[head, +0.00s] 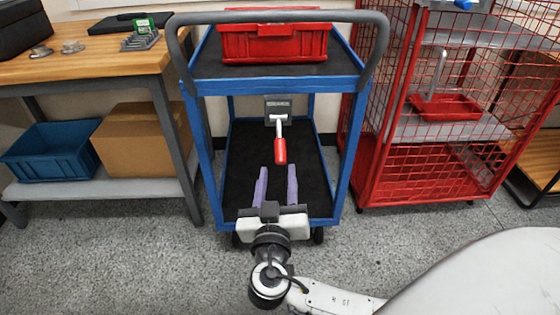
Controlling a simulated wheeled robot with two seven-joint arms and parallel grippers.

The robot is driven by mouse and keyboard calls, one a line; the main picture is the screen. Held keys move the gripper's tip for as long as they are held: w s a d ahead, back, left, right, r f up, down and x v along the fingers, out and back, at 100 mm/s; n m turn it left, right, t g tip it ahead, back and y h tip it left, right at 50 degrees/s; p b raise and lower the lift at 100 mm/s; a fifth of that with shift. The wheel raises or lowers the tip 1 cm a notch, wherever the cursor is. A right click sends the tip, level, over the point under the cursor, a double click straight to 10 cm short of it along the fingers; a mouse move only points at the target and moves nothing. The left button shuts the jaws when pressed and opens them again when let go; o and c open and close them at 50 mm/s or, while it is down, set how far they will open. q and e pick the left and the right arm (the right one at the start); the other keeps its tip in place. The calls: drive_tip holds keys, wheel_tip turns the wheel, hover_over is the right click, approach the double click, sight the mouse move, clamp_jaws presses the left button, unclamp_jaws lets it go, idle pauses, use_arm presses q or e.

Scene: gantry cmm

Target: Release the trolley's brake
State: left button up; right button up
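The trolley (217,138) is a blue frame with two dark shelves and a grey push handle (180,58). Its brake lever (281,146) has a red grip and a white shaft, hangs downward, and comes from a grey labelled plate (278,106) below the top shelf. My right gripper (277,170) is in front of the trolley, its two purple fingers spread apart and pointing toward the lever. The red grip appears between and just beyond the fingertips; whether they touch cannot be told. My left gripper is not in view.
A red crate (274,45) sits on the trolley's top shelf. A wooden workbench (85,68) stands to the left, with a blue bin (50,150) and a cardboard box (143,140) beneath. A red mesh cage (425,175) stands close on the right. Grey floor in front is clear.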

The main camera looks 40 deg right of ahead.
sight(279, 155)
drive_tip(key=x, duration=0.9)
drive_tip(key=shift+w+d, duration=0.3)
clamp_jaws()
